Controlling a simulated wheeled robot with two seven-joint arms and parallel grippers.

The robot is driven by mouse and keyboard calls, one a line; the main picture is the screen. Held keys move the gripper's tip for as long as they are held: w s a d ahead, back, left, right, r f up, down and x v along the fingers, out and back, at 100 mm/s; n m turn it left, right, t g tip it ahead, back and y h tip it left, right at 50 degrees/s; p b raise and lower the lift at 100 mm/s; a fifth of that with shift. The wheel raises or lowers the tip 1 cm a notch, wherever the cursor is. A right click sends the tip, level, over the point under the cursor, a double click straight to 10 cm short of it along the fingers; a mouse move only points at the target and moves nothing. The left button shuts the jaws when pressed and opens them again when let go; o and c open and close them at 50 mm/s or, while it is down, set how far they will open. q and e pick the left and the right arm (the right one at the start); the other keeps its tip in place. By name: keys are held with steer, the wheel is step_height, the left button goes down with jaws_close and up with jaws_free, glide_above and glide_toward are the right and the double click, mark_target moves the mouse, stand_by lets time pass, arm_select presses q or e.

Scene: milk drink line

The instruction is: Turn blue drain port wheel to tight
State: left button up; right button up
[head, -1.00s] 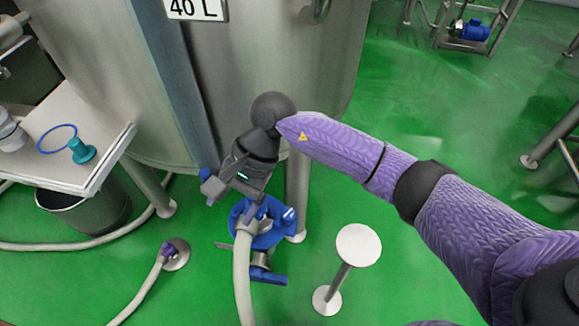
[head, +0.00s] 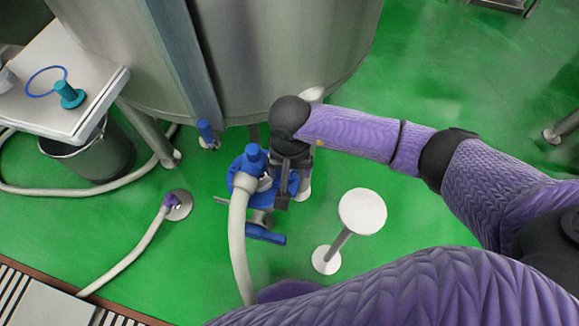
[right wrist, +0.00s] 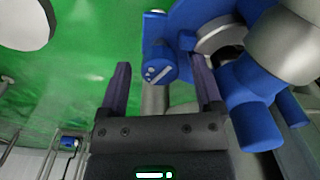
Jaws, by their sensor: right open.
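The blue drain port wheel (head: 237,178) sits below the tank in the head view, partly hidden by the hose end and my right gripper. In the right wrist view the wheel (right wrist: 182,22) is at the top, cut by the frame. A blue lug with white marks (right wrist: 160,64) stands at its left edge. My right gripper (head: 282,196) points down at the wheel's right side. In the right wrist view the open gripper (right wrist: 160,78) has the lug in line between its fingers; contact cannot be told. My left gripper is not in view.
A pale hose (head: 238,240) runs from the port, with a blue lever (head: 266,235) below. A round white-topped stand (head: 362,212) is to the right. The steel tank (head: 270,60) rises behind. A side table (head: 60,105) and grey bin (head: 95,155) stand left.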

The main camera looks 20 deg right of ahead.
jaws_close()
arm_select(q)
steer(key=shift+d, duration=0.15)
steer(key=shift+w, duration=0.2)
arm_select(e)
steer(key=shift+m, duration=0.3)
steer(key=m+p, duration=0.1)
steer(key=m, duration=0.3)
steer(key=shift+r, duration=0.1)
steer(key=m+p, duration=0.1)
steer(key=m, duration=0.4)
steer(key=shift+p, duration=0.35)
steer(key=shift+m, duration=1)
arm_select(q)
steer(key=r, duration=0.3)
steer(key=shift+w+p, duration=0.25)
steer(key=shift+p, duration=0.05)
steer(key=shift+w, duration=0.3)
arm_select(e)
steer(key=shift+m, duration=0.3)
